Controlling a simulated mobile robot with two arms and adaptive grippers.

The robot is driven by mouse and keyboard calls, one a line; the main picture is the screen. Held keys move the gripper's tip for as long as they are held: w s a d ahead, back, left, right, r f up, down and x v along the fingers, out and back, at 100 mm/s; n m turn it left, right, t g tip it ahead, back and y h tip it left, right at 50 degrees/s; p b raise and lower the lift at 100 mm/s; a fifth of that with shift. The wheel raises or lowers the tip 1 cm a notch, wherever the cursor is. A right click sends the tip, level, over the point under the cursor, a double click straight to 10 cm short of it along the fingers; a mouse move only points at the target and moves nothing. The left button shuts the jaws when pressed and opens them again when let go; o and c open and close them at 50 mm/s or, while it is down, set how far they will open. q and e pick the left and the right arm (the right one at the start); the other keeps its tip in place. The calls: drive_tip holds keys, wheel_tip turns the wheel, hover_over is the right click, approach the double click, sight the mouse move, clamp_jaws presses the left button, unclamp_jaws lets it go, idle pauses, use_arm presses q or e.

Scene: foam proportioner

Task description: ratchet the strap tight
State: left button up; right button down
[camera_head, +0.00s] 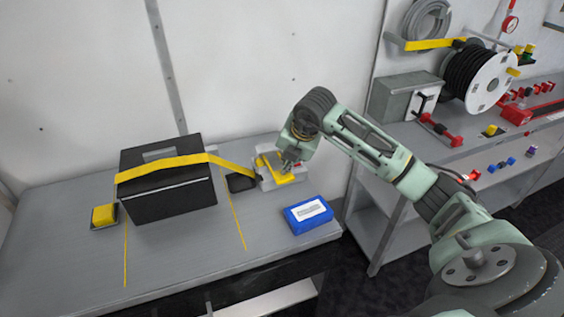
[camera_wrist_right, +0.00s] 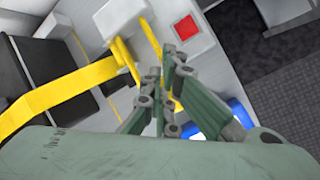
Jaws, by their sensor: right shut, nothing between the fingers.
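A yellow strap (camera_head: 160,168) runs over the top of a black case (camera_head: 170,188) on the grey bench. Its right end slopes down to a light grey ratchet unit with yellow parts (camera_head: 268,177). My right gripper (camera_head: 288,163) is at this unit, its fingers shut and empty. In the right wrist view the fingers (camera_wrist_right: 165,85) are beside the yellow handle (camera_wrist_right: 124,52), and a red square (camera_wrist_right: 186,27) shows on the grey unit. I cannot tell whether the fingers touch the handle. My left gripper is not in view.
A blue box (camera_head: 308,215) with a white label lies on the bench's right front. A yellow block on a dark base (camera_head: 104,216) is left of the case. A shelf with a cable reel (camera_head: 490,85) and red fittings stands to the right.

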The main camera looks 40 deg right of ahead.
idle(0.5)
drive_tip(key=shift+w+d+r+p, duration=0.1)
drive_tip(key=shift+w+r+p, duration=0.3)
drive_tip(key=shift+r, duration=0.45)
drive_tip(key=shift+w+d+r+p, duration=0.1)
drive_tip(key=shift+w+r+p, duration=0.1)
drive_tip(key=shift+r+p, duration=0.5)
drive_tip(key=shift+w+d+r+p, duration=0.1)
drive_tip(key=shift+w+r+p, duration=0.25)
drive_tip(key=shift+r, duration=0.6)
drive_tip(key=shift+r, duration=0.1)
drive_tip(key=r+p, duration=0.1)
drive_tip(key=w+r+p, duration=0.1)
drive_tip(key=r, duration=0.1)
drive_tip(key=r+p, duration=0.1)
drive_tip(key=shift+w+d+r, duration=0.15)
drive_tip(key=shift+w+r, duration=0.1)
drive_tip(key=shift+w, duration=0.05)
idle(0.4)
